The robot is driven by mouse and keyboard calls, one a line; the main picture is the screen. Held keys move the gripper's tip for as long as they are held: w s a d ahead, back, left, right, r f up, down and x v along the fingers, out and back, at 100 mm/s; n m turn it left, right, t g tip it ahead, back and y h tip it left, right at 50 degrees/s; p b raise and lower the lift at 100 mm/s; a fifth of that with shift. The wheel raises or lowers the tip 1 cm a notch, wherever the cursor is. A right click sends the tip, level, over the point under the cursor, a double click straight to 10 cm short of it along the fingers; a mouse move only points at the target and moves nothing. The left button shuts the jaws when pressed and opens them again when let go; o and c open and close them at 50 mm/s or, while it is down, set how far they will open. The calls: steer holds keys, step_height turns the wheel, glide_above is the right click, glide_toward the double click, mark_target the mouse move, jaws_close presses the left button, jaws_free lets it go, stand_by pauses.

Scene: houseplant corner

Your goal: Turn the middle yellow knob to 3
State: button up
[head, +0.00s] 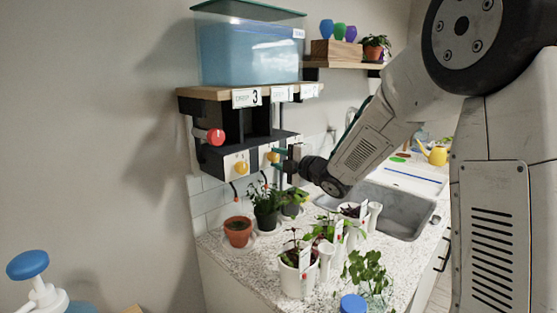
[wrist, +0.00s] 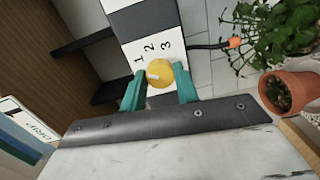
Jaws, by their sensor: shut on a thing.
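The middle yellow knob (wrist: 160,73) sits on a white plate (wrist: 143,35) with the digits 1, 2 and 3 around it. In the wrist view, a small pale mark shows on the knob's left side, nearest the 1. My gripper (wrist: 159,77) has its teal fingers shut on the knob, one on each side. In the head view, my gripper (head: 278,157) is at the front of the black shelf unit, with the knob (head: 270,155) partly hidden by the fingers. Another yellow knob (head: 241,167) is to its left on its own white plate.
A red knob (head: 215,136) sticks out at the unit's left end. A blue water tank (head: 250,52) stands above on the wooden shelf. Potted plants, including a terracotta pot (head: 238,232), stand on the counter (head: 245,262) below. A sink (head: 400,212) is at the right.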

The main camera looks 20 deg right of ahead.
steer(key=m, duration=0.8)
steer(key=shift+m+g+y, duration=0.3)
steer(key=shift+m+g, duration=0.1)
steer(key=m, duration=0.4)
steer(key=shift+f+y, duration=0.1)
steer(key=shift+y, duration=0.2)
steer(key=shift+m, duration=1.9)
steer(key=o, duration=1)
steer(key=shift+c, duration=0.2)
steer(key=shift+d, duration=0.1)
steer(key=v, duration=0.7)
steer(key=shift+s+d, duration=0.25)
steer(key=shift+s, duration=0.05)
